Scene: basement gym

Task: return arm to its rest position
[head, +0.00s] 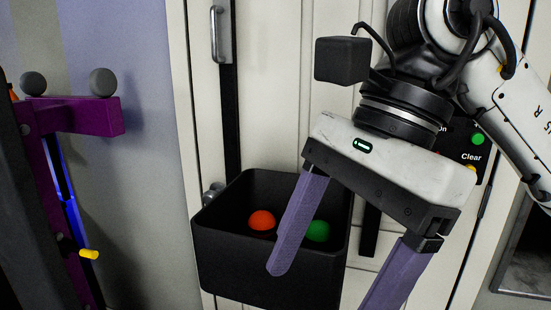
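My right arm comes in from the upper right, and its gripper (335,285) hangs in front of a black bin. The two purple fingers are spread wide with nothing between them. The left finger overlaps the bin's front right part in the picture; I cannot tell whether it touches. My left gripper is not in view.
The open black bin (245,272) holds an orange ball (262,220) and a green ball (318,231). White doors (275,100) with a metal handle (216,35) stand behind. A purple rack (95,117) with a yellow peg (89,254) is at left. A dark panel (460,145) is partly hidden by my arm.

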